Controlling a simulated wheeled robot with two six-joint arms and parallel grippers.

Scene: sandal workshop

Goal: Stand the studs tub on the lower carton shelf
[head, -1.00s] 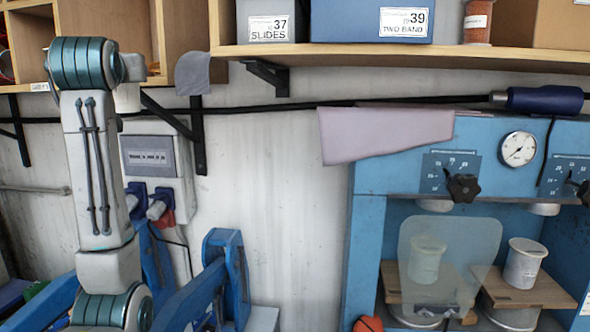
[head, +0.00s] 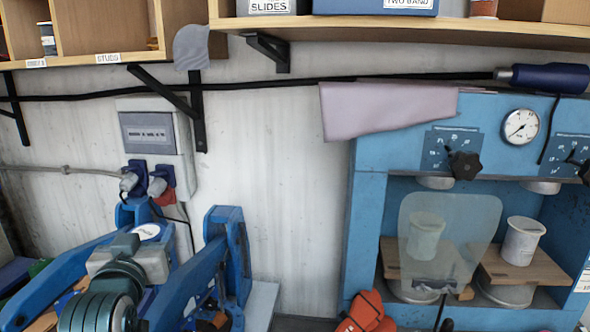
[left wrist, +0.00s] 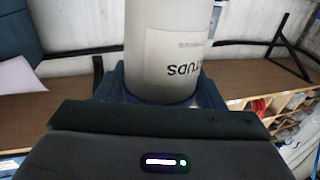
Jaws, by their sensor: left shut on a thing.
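The studs tub (left wrist: 170,50) is a pale cylinder with a label reading STUDS, upside down in the left wrist view. My left gripper (left wrist: 160,95) is shut on it, with blue fingers on both sides near one end. In the head view my left gripper (head: 140,243) is low at the left, in front of the wall, seen from above. A pale round top there seems to be the tub, mostly hidden by my wrist. I cannot make out the lower carton shelf in these views. My right gripper is not in view.
Blue machine arms (head: 228,250) stand close beside my left arm. A blue press (head: 370,210) with a clear shield stands at right. Bare wall (head: 285,200) lies between.

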